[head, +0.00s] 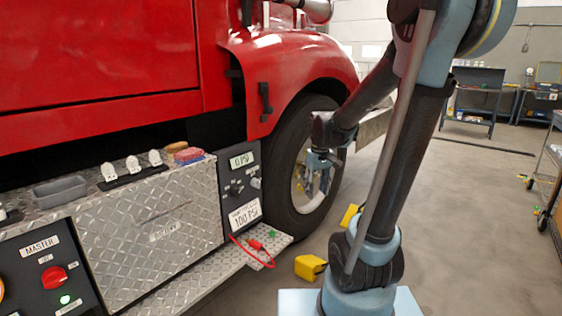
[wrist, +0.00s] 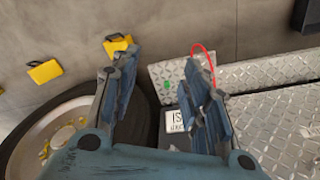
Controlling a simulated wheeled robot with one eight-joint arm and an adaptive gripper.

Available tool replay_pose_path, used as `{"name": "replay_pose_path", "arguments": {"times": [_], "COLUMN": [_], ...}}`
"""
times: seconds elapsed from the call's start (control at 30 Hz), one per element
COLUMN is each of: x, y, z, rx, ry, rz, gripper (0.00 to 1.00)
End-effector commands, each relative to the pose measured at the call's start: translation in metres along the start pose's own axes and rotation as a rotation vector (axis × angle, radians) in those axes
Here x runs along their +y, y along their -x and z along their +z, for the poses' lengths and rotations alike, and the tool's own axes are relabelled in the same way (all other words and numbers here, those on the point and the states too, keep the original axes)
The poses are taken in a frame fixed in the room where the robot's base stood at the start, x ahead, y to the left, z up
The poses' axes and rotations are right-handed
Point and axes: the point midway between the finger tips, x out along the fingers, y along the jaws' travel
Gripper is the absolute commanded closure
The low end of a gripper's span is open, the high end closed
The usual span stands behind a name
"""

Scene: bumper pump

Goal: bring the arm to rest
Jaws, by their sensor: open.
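My arm reaches from the right side of the head view toward the truck's front wheel. My gripper (head: 320,172) hangs in front of the wheel (head: 290,190) and hides part of it. In the wrist view the two fingers of my gripper (wrist: 163,75) stand wide apart with nothing between them. The view between them shows the floor and the edge of the diamond-plate step. I cannot tell the exact gap between the gripper and the wheel.
The red truck (head: 110,50) fills the left. A panel with a gauge (head: 242,160) and a red hose (head: 256,246) sit beside the wheel. Yellow chocks (head: 310,267) lie on the floor. Carts stand at the far right; the floor (head: 470,230) between is clear.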

Motion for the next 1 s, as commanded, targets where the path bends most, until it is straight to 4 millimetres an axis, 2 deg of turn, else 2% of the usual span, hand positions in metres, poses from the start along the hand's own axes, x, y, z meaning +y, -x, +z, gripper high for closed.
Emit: {"name": "replay_pose_path", "arguments": {"times": [0.1,0.47,0.8,1.0], "x": [0.0,-0.004,-0.013,-0.018], "y": [0.007,0.013,-0.001,-0.013], "z": [0.028,0.103,0.167,0.195], "rx": [0.009,0.036,0.061,0.074], "ry": [-0.044,-0.172,-0.292,-0.351], "rz": [0.005,0.017,0.029,0.034], "gripper": [0.58,0.58,0.58,0.58]}}
